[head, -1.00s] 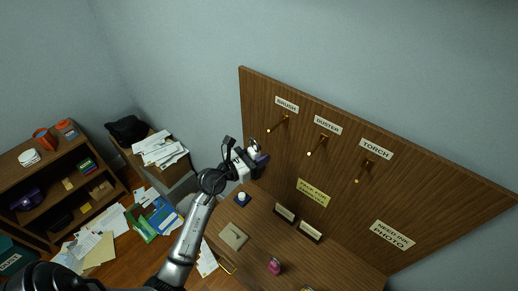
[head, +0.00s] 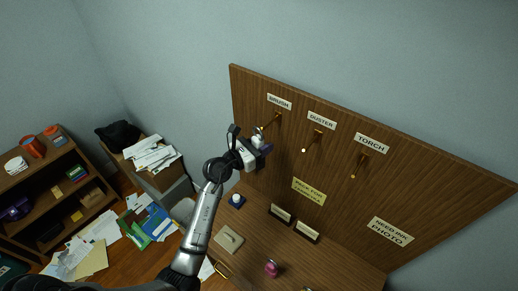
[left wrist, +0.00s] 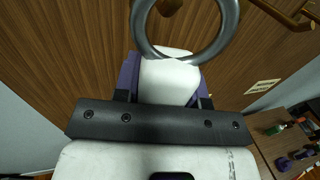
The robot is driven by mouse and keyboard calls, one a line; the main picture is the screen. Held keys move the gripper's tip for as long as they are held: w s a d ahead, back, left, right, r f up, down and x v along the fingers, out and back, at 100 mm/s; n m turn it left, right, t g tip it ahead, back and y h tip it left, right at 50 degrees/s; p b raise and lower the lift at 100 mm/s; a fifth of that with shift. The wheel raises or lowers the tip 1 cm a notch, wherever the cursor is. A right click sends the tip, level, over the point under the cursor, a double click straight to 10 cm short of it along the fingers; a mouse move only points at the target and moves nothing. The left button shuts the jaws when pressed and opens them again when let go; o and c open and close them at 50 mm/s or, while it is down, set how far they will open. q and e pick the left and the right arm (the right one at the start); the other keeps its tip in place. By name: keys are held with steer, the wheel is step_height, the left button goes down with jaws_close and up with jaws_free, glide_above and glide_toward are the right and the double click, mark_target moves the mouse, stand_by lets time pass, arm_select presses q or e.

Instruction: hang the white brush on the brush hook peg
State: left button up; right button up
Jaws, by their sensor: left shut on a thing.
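The white brush (head: 257,141) is held in my left gripper (head: 262,149), just in front of the brush hook peg (head: 273,122) under the BRUSH label. In the left wrist view the white brush handle (left wrist: 168,80) sits between dark purple finger pads, with a grey metal ring (left wrist: 222,38) at its end. A brass peg tip (left wrist: 169,7) shows within the ring's outline at the top edge. I cannot tell whether the ring is around the peg or only in line with it. The rest of the brush is hidden by the gripper. My right gripper is not in view.
The wooden pegboard (head: 410,185) also carries the duster peg (head: 312,140) and the torch peg (head: 361,165), both bare. Below is a desk with a pink item (head: 271,268) and small card stands (head: 307,231). A paper-filled box (head: 152,155) stands to the left.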

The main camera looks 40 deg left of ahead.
mark_target(280, 133)
arm_select(q)
steer(key=shift+w+a+f+b, duration=0.15)
steer(key=shift+w+b, duration=0.85)
steer(key=shift+w, duration=0.95)
steer(key=shift+w+f, duration=0.3)
steer(key=shift+w, duration=0.2)
steer(key=shift+w+f, duration=0.1)
steer(key=shift+w, duration=0.05)
steer(key=o, duration=1)
steer(key=shift+o, duration=0.2)
steer(key=s+a+b, duration=0.2)
steer(key=s, duration=1.1)
steer(key=shift+s+a, duration=0.3)
